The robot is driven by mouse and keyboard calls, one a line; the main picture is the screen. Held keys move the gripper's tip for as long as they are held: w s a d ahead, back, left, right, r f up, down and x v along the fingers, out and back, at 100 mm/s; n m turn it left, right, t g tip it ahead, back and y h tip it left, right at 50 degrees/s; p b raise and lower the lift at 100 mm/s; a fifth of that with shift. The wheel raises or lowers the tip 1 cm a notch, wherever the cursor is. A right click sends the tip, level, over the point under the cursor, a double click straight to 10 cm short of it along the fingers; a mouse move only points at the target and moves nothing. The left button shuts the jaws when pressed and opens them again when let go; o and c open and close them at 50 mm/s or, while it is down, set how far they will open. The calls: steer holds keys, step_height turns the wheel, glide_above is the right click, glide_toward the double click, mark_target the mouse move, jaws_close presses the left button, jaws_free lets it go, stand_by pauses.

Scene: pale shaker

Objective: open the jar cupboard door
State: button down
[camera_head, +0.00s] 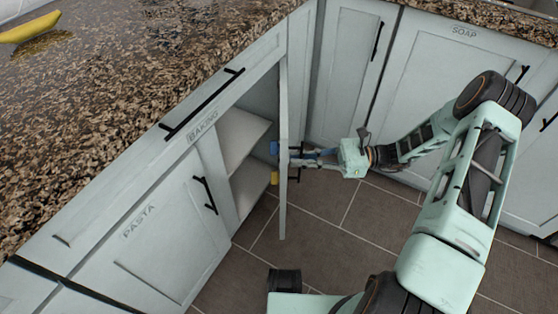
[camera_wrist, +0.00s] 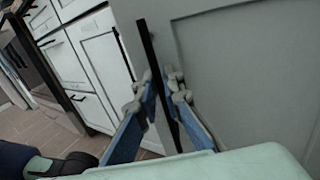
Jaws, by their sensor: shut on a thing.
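The cupboard door (camera_head: 283,205) stands swung out from the counter front, seen nearly edge-on in the head view. No label shows on it, so I cannot read whether it is the jar door. The opening behind it shows pale shelves (camera_head: 246,142). My gripper (camera_head: 294,157) is at the door's right-hand side. In the wrist view my gripper (camera_wrist: 161,82) has its blue fingers on either side of the black bar handle (camera_wrist: 146,45), shut on it. The grey-white door panel (camera_wrist: 240,70) fills the right of that view.
The PASTA door (camera_head: 150,245) and the BAKING drawer (camera_head: 195,120) are shut, left of and above the opening. A SOAP cupboard (camera_head: 440,75) stands at the back right. Tiled floor (camera_head: 325,230) below is clear.

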steer(key=shift+w+d, duration=0.25)
steer(key=shift+d, duration=1.05)
steer(key=c, duration=2.3)
jaws_free()
steer(key=shift+c, duration=0.2)
steer(key=w+d, duration=0.1)
steer(key=d, duration=1.1)
steer(key=shift+w, duration=0.1)
